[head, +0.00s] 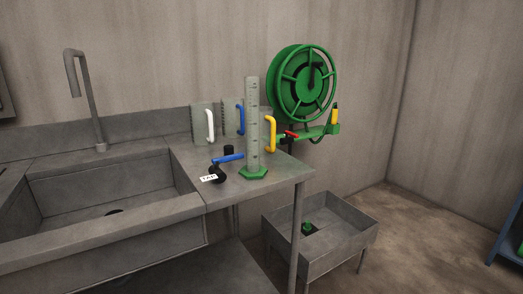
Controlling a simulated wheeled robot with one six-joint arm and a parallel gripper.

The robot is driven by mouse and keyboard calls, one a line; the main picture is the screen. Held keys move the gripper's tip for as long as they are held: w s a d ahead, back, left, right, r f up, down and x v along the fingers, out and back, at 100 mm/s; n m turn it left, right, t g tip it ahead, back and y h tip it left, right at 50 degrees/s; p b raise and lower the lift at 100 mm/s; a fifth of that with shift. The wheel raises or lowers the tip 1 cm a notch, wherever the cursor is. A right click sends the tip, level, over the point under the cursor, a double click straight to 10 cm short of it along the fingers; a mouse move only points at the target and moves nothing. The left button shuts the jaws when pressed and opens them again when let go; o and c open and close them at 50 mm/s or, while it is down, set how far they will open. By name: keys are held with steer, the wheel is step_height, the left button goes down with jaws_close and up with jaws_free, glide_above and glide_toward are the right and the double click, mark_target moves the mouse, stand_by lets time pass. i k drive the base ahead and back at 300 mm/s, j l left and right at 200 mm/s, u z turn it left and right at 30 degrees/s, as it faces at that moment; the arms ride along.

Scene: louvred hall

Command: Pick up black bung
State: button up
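A small black cylinder (229,149), which looks like the black bung, stands upright on the metal counter (270,185) to the right of the sink. It is just behind a blue lever handle (229,158), which hides its lower part. A second dark, rounded piece (217,174) sits in front, by the left end of the blue handle, partly covered by a small white lettered tag (209,178). I cannot tell whether it is one part with the handle. My gripper is not in view.
A tall grey graduated cylinder (253,125) on a green foot stands close on the right. Panels with white, blue and yellow handles stand behind. The sink (95,205) has a tall faucet (88,100). A green hose reel (303,83) and a low trough (335,240) are right.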

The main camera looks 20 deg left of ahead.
mark_target(228, 149)
steer(key=i+l+u, duration=0.1)
steer(key=u, duration=0.25)
steer(key=i+l+u, duration=0.1)
steer(key=u, duration=0.25)
